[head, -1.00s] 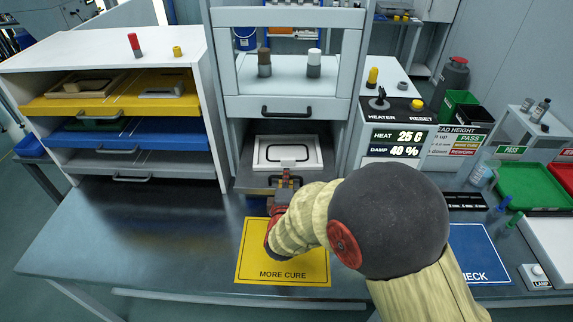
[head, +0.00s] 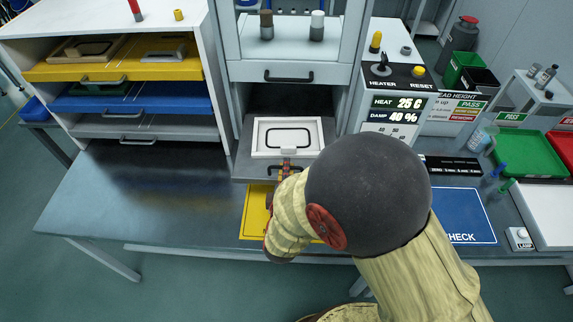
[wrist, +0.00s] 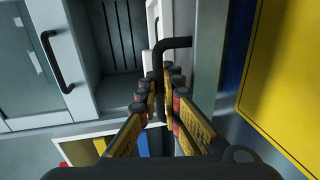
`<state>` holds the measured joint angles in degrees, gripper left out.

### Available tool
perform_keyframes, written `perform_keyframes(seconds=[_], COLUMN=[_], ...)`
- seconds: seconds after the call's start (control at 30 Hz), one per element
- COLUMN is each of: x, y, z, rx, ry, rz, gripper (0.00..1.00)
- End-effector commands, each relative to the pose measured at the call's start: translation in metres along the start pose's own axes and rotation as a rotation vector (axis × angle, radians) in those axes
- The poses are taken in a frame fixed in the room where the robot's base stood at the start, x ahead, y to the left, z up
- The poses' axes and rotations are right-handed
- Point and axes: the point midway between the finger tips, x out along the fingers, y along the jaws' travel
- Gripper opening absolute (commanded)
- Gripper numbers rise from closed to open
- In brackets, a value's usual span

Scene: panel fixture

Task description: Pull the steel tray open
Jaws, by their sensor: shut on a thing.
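The steel tray (head: 243,152) sticks out of the lower opening of the pale cabinet (head: 236,75). A white frame panel (head: 262,151) with a black rounded outline lies on it. My gripper (head: 286,172) is at the tray's front edge, partly hidden by my arm in the head view. In the wrist view my gripper (wrist: 160,85) is shut on the tray's black handle (wrist: 176,44). The tray's grey front (wrist: 208,65) shows beside the handle. How far the tray's back reaches into the cabinet is hidden by the frame and shadow.
A yellow MORE CURE mat (head: 252,215) lies on the bench below the tray, partly under my arm. A blue CHECK mat (head: 462,215) is at right. A rack (head: 65,125) with yellow, blue and grey shelves stands left. The bench (head: 150,200) between is clear.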

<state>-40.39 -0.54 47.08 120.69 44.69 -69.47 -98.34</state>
Motion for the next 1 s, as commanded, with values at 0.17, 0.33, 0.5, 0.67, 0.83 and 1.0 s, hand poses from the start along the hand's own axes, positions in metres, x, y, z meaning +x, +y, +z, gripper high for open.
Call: perform_keyframes(seconds=[0.17,0.33,0.5,0.67,0.83,1.0], x=[0.0,0.0,0.0,-0.01,-0.039,-0.072], y=[0.0,0.0,0.0,0.0,0.0,0.0], z=[0.0,0.0,0.0,-0.001,-0.002,-0.002], rx=[0.0,0.0,0.0,0.0,-0.001,-0.001], ry=[0.0,0.0,0.0,0.001,0.005,0.006], rz=[-0.001,-0.001,0.0,-0.001,0.0,0.0], gripper=[0.1,0.14,0.14,0.14,0.14,0.14])
